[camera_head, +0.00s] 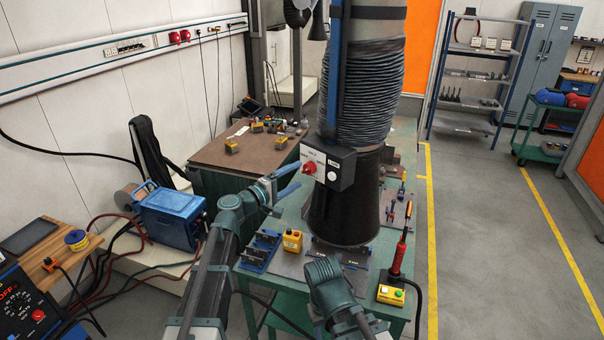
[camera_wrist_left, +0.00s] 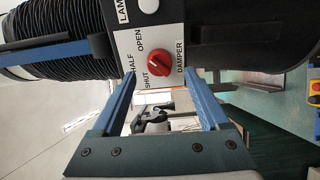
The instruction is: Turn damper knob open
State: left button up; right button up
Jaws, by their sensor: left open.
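The red damper knob (camera_head: 309,168) sits on the white front plate of a dark control box (camera_head: 343,170) on the extraction hood. In the left wrist view, the knob (camera_wrist_left: 159,66) is ringed by the labels SHUT, HALF and OPEN. I cannot clearly tell which label its pointer marks. My left gripper (camera_head: 298,175) is open, its blue fingers reaching toward the knob. In the wrist view, the open left fingers (camera_wrist_left: 162,80) lie on either side below the knob, with no visible grip on it. My right arm shows at lower centre, but its gripper is out of sight.
The black hood (camera_head: 338,215) and ribbed hose (camera_head: 362,95) stand over the green work table (camera_head: 291,205). A yellow button box (camera_head: 292,241), a red-handled torch (camera_head: 398,254) and another button box (camera_head: 390,295) stand on the table. Open floor lies right.

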pick_arm(q)
jog(key=v, duration=0.9)
jog(key=shift+s+a, duration=0.2)
jog(key=shift+s, duration=0.05)
jog(key=s+d+f+m+g+y, duration=0.4)
jog(key=s+f+m+g, duration=0.25)
jog(key=s+f, duration=0.6)
jog(key=s+a+f+m+g+y, duration=0.3)
jog(key=s+a+f+g+y, duration=0.3)
jog(key=s+a+f+y, duration=0.4)
jog(key=s+d+f+m+b, duration=0.3)
jog(key=s+d+f+b, duration=0.2)
jog(key=d, duration=0.5)
jog(key=shift+s+f+g+b, duration=0.35)
jog(key=shift+s+b, duration=0.25)
jog(key=shift+b, duration=0.15)
jog(key=shift+d, duration=0.1)
